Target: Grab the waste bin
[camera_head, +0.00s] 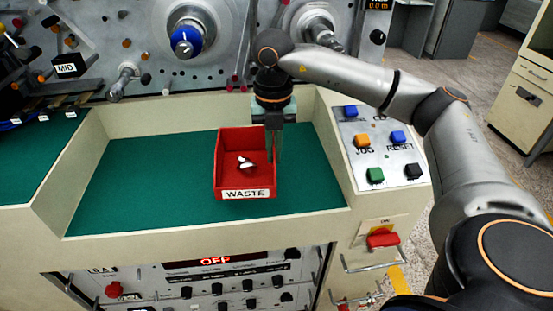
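The waste bin (227,181) is a red open box with a white "WASTE" label on its front. It stands on the green mat of the machine's recessed tray. A small white and dark scrap (245,162) lies inside it. My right gripper (274,155) points down at the bin's right wall, with my arm coming in from the right. A greenish finger shows at the outer right side of the bin. The other finger is hard to make out, so I cannot tell whether the gripper is open or touching the bin. My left gripper is not in view.
The green mat (140,175) is clear to the left of the bin. A cream rim (200,222) runs around the tray. A button panel (378,150) stands to the right, and spindles (187,42) project from the grey back panel. A red switch (382,240) sits on the front.

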